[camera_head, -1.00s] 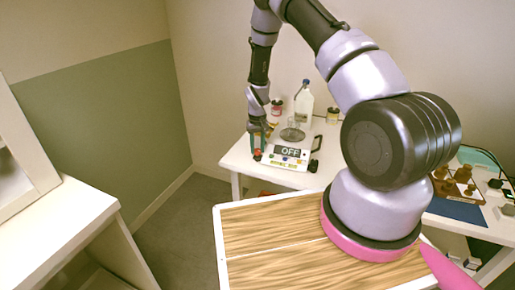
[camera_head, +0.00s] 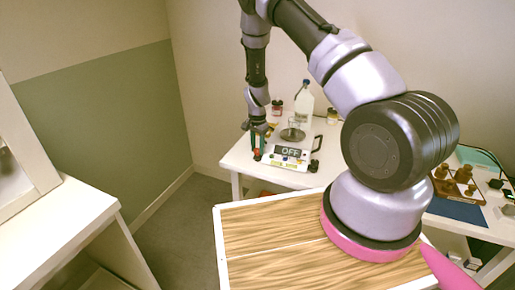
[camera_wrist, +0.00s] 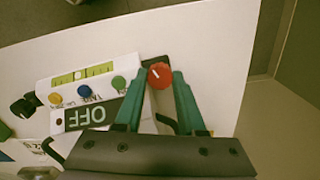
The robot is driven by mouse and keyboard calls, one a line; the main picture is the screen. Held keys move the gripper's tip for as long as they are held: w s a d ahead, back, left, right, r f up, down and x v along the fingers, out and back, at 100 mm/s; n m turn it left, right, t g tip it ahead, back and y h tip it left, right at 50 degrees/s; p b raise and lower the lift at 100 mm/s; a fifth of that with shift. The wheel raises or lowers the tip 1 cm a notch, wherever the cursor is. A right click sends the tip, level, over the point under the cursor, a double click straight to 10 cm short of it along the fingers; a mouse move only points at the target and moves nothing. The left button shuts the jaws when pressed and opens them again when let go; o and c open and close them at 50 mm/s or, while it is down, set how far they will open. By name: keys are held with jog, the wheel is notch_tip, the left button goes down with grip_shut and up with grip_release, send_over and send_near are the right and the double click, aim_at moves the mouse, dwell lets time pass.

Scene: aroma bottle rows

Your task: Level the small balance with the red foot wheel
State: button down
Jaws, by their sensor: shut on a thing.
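The small balance (camera_head: 290,153) is a white unit near the left front of the white table, with a dark display reading OFF. In the wrist view its panel (camera_wrist: 97,90) shows yellow, blue and green buttons and a yellow-green level vial (camera_wrist: 83,74); the bubble's exact place is too small to tell. The red foot wheel (camera_wrist: 160,73) with a white mark is at the balance's corner, between my green fingertips. My gripper (camera_head: 258,153) points down at that corner and is shut on the wheel. A black foot wheel (camera_wrist: 24,106) is at the opposite corner.
A clear bottle (camera_head: 304,104), a dark red jar (camera_head: 277,107) and an amber jar (camera_head: 332,116) stand behind the balance. A glass vessel (camera_head: 292,134) is on the balance. To the right are a brown tray of weights (camera_head: 440,187) and a blue mat (camera_head: 458,210).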

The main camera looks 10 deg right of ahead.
aim_at(257, 150)
jog(key=shift+m, duration=1.7)
jog(key=c, duration=0.8)
grip_release()
notch_tip(257, 150, up, 11)
jog(key=shift+f, duration=0.1)
